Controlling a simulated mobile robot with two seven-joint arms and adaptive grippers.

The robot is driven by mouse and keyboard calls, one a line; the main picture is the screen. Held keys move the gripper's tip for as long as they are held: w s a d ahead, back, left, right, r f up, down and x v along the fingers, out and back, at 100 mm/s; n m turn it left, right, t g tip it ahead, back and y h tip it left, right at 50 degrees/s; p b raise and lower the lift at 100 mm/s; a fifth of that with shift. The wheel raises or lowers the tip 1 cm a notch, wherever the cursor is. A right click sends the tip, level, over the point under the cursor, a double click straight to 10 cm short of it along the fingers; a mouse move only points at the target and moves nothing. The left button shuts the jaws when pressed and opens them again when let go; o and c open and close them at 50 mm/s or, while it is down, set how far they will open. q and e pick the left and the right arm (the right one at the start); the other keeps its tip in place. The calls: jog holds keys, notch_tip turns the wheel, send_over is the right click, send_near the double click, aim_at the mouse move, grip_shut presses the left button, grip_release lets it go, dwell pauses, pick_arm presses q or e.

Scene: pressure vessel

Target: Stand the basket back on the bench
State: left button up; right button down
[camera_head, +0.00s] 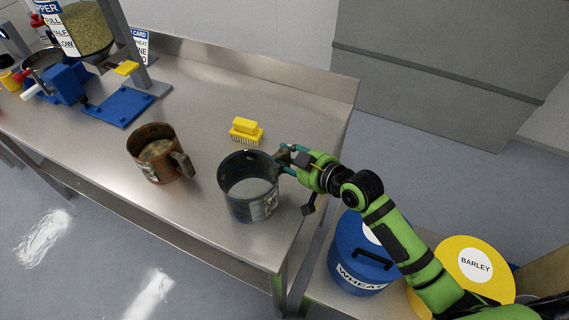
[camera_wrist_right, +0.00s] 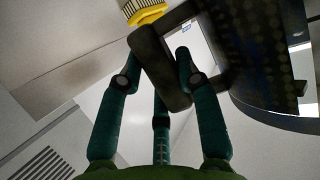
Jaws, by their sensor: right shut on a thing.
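The basket (camera_head: 250,205) is a dark, round, open-topped vessel with a label on its side. It shows upright over the front right part of the steel bench (camera_head: 205,115); I cannot tell whether its base touches the top. My right gripper (camera_head: 288,158) is at its back right side, shut on its handle. In the right wrist view the gripper's fingers (camera_wrist_right: 160,85) close around the dark handle (camera_wrist_right: 158,65), and the speckled basket wall (camera_wrist_right: 260,50) fills the upper right. My left gripper is not in view.
A copper-brown jug (camera_head: 150,155) with grain stands left of the basket. A yellow brush (camera_head: 246,130) lies behind it. A blue mill stand (camera_head: 120,105) is farther left. A blue wheat bin (camera_head: 350,255) and a yellow barley bin (camera_head: 470,295) stand right of the bench. The back right bench top is clear.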

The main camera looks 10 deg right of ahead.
aim_at(259, 180)
jog(key=shift+a, duration=0.25)
jog(key=shift+f, duration=0.4)
notch_tip(259, 180, down, 3)
jog(key=shift+f+p, duration=0.1)
jog(key=shift+p, duration=0.3)
jog(key=shift+f, duration=0.2)
jog(key=c, duration=0.9)
grip_release()
jog(key=shift+d+f, duration=0.1)
jog(key=shift+o, duration=0.2)
